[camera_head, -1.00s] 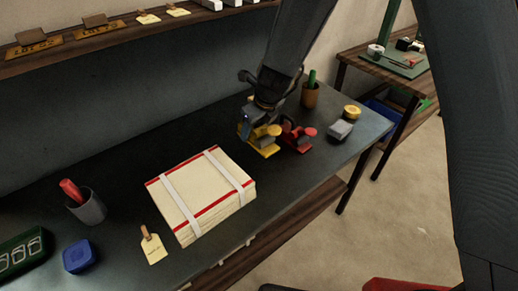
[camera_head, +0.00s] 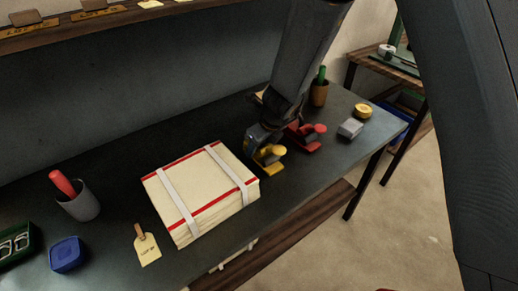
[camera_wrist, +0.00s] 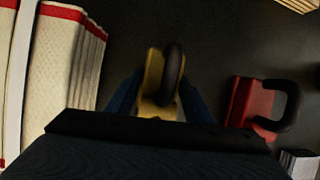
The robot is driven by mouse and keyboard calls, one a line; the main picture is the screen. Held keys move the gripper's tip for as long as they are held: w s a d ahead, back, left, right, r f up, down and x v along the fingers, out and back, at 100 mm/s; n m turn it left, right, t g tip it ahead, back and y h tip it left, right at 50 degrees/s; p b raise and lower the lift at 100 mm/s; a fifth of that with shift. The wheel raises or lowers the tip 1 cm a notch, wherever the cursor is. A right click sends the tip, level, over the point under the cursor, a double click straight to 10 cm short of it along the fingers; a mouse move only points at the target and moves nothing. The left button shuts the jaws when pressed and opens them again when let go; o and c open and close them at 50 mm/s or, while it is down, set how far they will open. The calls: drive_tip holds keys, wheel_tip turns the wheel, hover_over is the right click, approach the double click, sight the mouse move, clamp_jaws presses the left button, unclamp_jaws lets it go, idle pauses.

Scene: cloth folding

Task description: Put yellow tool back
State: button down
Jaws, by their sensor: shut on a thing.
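The yellow tool (camera_head: 267,160) has a yellow body and a round yellow knob, with a dark loop handle seen in the wrist view (camera_wrist: 155,85). It is at the dark table, between the stack of cloths and the red tool. My gripper (camera_head: 258,145) is above and around it, shut on it; its two blue fingers flank the yellow body in the wrist view (camera_wrist: 158,98). I cannot tell whether the tool touches the table. The red tool (camera_head: 308,138), of similar shape, stands just to the right, apart from the yellow one.
A strapped stack of cream cloths with red edges (camera_head: 202,190) lies close on the left. A grey block (camera_head: 350,128), a yellow round item (camera_head: 363,111) and a brown cup (camera_head: 319,93) stand to the right. A grey cup (camera_head: 80,203) and blue box (camera_head: 67,254) are at left.

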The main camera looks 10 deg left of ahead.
sight(268, 150)
drive_tip(key=c, duration=0.9)
unclamp_jaws()
drive_tip(key=p+v, duration=0.4)
drive_tip(key=v, duration=0.8)
drive_tip(key=shift+p, duration=0.35)
drive_tip(key=s+d+r+n+h, duration=0.1)
drive_tip(key=s+d+n, duration=0.3)
drive_tip(key=d+n, duration=0.4)
drive_tip(key=s+d+r+n+h, duration=0.1)
drive_tip(key=s+d+r+n, duration=0.3)
drive_tip(key=d+n, duration=0.4)
drive_tip(key=s+d+r+n+g+h, duration=0.1)
drive_tip(key=s+d+n, duration=0.5)
drive_tip(key=d, duration=0.8)
drive_tip(key=shift+s+d+r+n, duration=0.1)
drive_tip(key=shift+r+n, duration=0.2)
drive_tip(key=shift+n, duration=0.4)
drive_tip(key=shift+s+d+r+n, duration=0.1)
drive_tip(key=shift+r+n, duration=0.25)
drive_tip(key=shift+n, duration=0.35)
wheel_tip(268, 150, down, 4)
drive_tip(key=b, duration=0.3)
drive_tip(key=shift+w+r, duration=0.1)
drive_tip(key=shift+r, duration=0.15)
